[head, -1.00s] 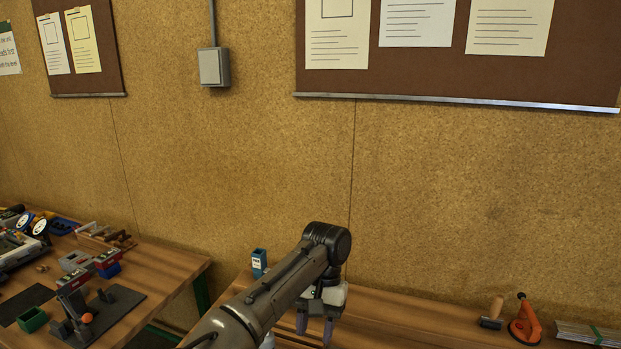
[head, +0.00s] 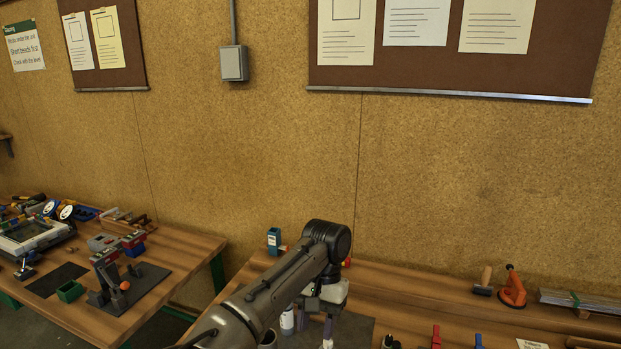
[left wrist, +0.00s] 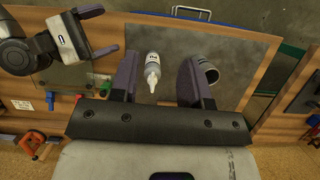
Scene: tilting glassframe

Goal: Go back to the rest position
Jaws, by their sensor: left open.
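My left gripper (head: 314,326) hangs over the right-hand bench in the head view, its fingers pointing down. In the left wrist view its two dark fingers (left wrist: 157,82) stand apart with nothing gripped. A white-tipped bottle (left wrist: 153,72) shows between them, on the dark mat below. A grey cup (left wrist: 204,72) lies in view just beyond the right finger. At the top left of the left wrist view is my right gripper (left wrist: 75,35), with a purple finger at its upper end.
The right bench (head: 415,300) holds a blue container (head: 274,240), an orange tool (head: 513,289), a roller (head: 483,281) and a stack of strips (head: 578,302). The left bench (head: 190,245) carries a fixture (head: 120,280) and several tools. A gap separates the benches. The wall behind is bare below the boards.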

